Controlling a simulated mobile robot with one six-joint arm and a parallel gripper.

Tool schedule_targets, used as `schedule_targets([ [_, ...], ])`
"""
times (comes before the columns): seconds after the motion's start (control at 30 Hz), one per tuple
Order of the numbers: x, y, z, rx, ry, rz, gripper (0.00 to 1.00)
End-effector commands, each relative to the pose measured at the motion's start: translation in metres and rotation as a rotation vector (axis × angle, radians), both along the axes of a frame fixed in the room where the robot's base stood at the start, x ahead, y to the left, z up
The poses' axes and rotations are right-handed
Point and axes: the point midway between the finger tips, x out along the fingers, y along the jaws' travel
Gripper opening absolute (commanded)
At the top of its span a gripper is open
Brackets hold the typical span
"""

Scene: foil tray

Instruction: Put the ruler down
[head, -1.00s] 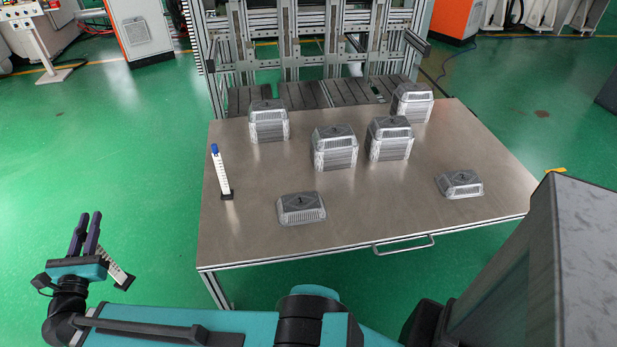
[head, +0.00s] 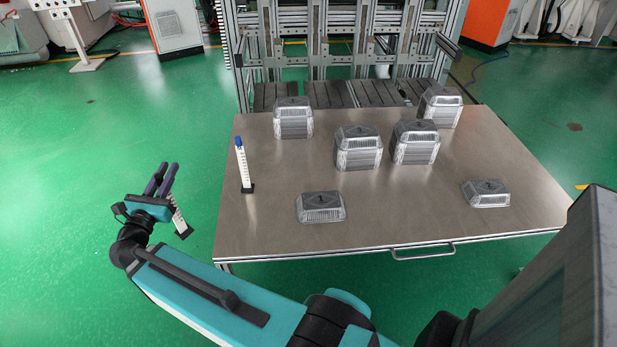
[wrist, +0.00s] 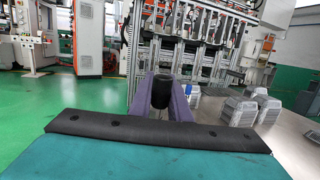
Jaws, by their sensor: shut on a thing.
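My gripper (head: 168,172) is left of the table and shut on a ruler (head: 179,213), a white strip with dark marks and a black foot. The ruler hangs below the fingers, over the green floor in the head view. In the wrist view its dark top end (wrist: 162,91) sits between the two purple fingers, and the rest of it is hidden. A second, similar piece (head: 243,165) with a blue top and black foot stands upright at the table's left side. Its blue top also shows in the wrist view (wrist: 193,97).
The metal table (head: 280,225) has free room at its front left and in the middle front. Several stacks of foil trays (head: 358,150) stand toward the back. Two low trays sit at the front, one left (head: 320,207) and one right (head: 487,194).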

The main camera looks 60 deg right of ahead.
Motion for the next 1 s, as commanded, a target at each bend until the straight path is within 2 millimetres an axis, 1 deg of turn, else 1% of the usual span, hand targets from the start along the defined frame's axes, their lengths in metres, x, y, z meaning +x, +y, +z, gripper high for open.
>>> schedule_targets([
  [0.03,-0.004,-0.017,-0.001,-0.001,-0.001,-0.022,0.00],
  [0.1,-0.009,-0.036,-0.002,0.000,-0.001,-0.047,0.00],
  [0.37,-0.031,-0.107,-0.005,0.000,-0.002,-0.138,0.00],
  [0.4,-0.036,-0.118,-0.006,0.000,-0.002,-0.152,0.00],
  [0.57,-0.054,-0.160,-0.008,0.000,-0.001,-0.209,0.00],
  [0.6,-0.060,-0.170,-0.008,-0.001,-0.001,-0.223,0.00],
  [0.77,-0.082,-0.211,-0.009,0.000,-0.001,-0.279,0.00],
  [1.0,-0.122,-0.269,-0.012,0.000,-0.001,-0.364,0.00],
])
